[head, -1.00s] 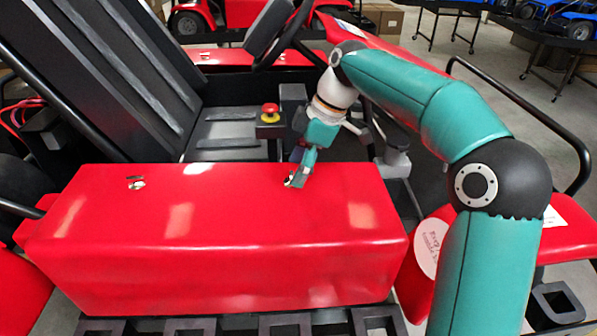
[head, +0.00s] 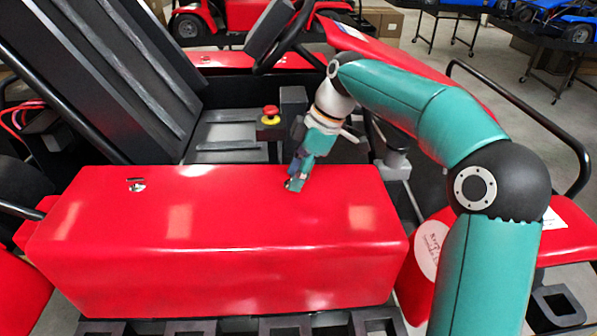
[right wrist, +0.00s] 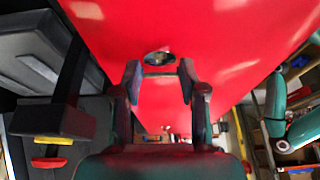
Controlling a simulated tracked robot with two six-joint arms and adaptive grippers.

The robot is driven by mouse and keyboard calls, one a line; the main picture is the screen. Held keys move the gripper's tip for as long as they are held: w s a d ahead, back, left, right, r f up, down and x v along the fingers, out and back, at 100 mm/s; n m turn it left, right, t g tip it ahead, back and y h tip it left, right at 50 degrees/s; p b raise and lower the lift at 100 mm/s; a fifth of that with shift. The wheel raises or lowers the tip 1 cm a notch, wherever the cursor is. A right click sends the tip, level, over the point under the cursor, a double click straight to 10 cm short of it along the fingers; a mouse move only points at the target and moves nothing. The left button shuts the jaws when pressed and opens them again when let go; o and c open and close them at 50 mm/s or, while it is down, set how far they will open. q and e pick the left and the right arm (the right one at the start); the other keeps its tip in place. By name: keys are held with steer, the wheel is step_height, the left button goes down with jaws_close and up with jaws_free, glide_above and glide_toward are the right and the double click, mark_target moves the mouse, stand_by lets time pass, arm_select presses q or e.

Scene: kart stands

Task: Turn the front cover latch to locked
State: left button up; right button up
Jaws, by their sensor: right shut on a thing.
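The red cover (head: 220,240) is a long box lid across the front of the head view. My right gripper (head: 293,185) comes down onto its top near the far right edge. The right wrist view shows its two fingers (right wrist: 160,78) closed on either side of a small latch (right wrist: 158,58) with a round metal base. In the head view the fingers hide most of this latch, so its angle is hard to read. Another latch (head: 136,186), with a dark slot and shiny disc, sits at the cover's left. My left gripper is not in view.
A red and yellow stop button (head: 270,115) stands just behind the cover, left of my right wrist. The seat (head: 228,135) and steering wheel (head: 285,38) are further back. A black side bar (head: 520,115) curves past my right arm.

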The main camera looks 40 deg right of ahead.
steer(key=m, duration=0.1)
steer(key=m+b, duration=0.1)
steer(key=m+t, duration=0.1)
steer(key=shift+s+a+f+h+b, duration=0.15)
steer(key=shift+a+h+b, duration=0.1)
steer(key=shift+h+b, duration=0.15)
steer(key=m+h+b, duration=0.1)
steer(key=m, duration=0.3)
steer(key=shift+s+a+t, duration=0.1)
steer(key=shift+a+t, duration=0.05)
steer(key=shift+t, duration=0.25)
steer(key=m+h, duration=0.2)
steer(key=m, duration=0.3)
steer(key=shift+a, duration=0.2)
steer(key=m+h, duration=0.2)
steer(key=m, duration=0.3)
steer(key=shift+a+m, duration=0.1)
steer(key=shift+m, duration=0.3)
steer(key=shift+g, duration=0.3)
steer(key=o, duration=1.1)
steer(key=shift+o, duration=0.2)
